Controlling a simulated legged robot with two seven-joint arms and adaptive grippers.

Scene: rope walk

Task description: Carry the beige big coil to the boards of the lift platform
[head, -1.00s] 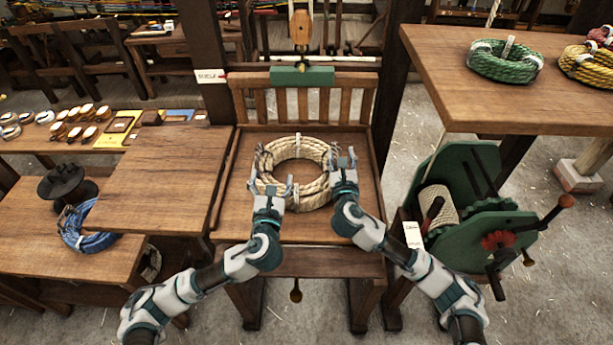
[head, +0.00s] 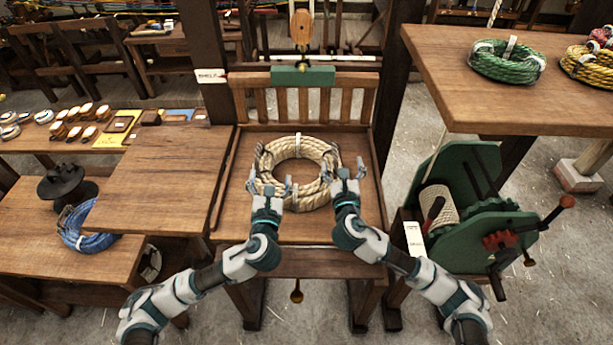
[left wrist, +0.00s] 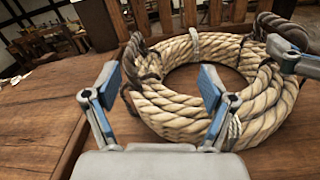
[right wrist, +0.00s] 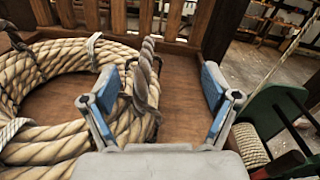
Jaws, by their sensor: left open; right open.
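The beige big coil (head: 297,148) lies flat on the wooden boards of the lift platform (head: 232,205), in front of the slatted back rail. It is tied with pale bands and has dark rope loops at its sides. My left gripper (head: 268,187) is open at the coil's near left edge; in the left wrist view its fingers (left wrist: 155,90) are apart with the coil's side beyond them. My right gripper (head: 346,182) is open at the near right edge; in the right wrist view its fingers (right wrist: 168,95) are apart and empty, with the coil to their left.
A green winding machine (head: 470,205) with a crank stands at the right. A table (head: 480,100) with green and yellow coils (head: 507,62) is at the upper right. Benches with a blue coil (head: 78,228) stand at the left. Bare boards surround the beige coil.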

